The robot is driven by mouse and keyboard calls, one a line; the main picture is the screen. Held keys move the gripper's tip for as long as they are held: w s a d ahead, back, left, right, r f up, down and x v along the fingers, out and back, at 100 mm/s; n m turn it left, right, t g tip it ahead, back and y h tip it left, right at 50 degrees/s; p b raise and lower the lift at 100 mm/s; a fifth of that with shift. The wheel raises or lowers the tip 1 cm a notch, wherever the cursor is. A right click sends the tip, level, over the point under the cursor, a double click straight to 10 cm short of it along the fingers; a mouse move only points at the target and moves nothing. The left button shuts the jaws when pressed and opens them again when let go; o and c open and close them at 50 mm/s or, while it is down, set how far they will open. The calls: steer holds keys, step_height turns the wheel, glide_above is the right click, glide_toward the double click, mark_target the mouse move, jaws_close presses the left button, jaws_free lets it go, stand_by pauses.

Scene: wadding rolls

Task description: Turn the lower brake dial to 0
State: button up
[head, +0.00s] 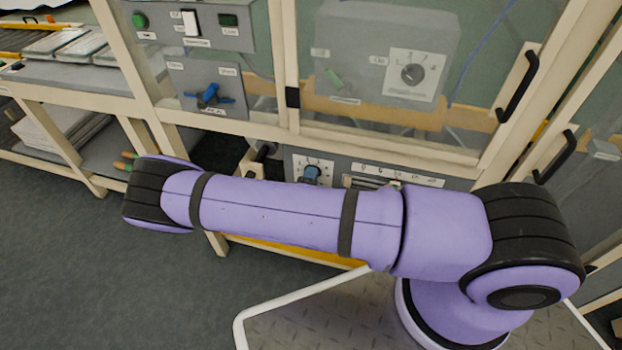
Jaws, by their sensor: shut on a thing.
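A blue dial (312,173) sits on a white scale plate low on the machine front, just above my purple arm. It is the lower dial with a scale in the head view. My arm hides the bottom of its plate, and its marks are too small to read, so I cannot tell its setting. A dark round dial (412,74) with a scale sits higher, on a grey box behind the clear panel. My gripper does not show; my own arm crosses the view in front of the lower panel and may hide it.
A black door handle (518,86) juts out at right. A labelled strip (400,175) lies right of the blue dial. A bench (75,75) stands left; the floor (90,260) there is clear.

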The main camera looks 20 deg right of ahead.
stand_by(0.4)
steer(key=o, duration=0.9)
steer(key=shift+a, duration=0.1)
steer(key=v, duration=1)
steer(key=shift+s+a, duration=0.15)
steer(key=shift+s, duration=0.15)
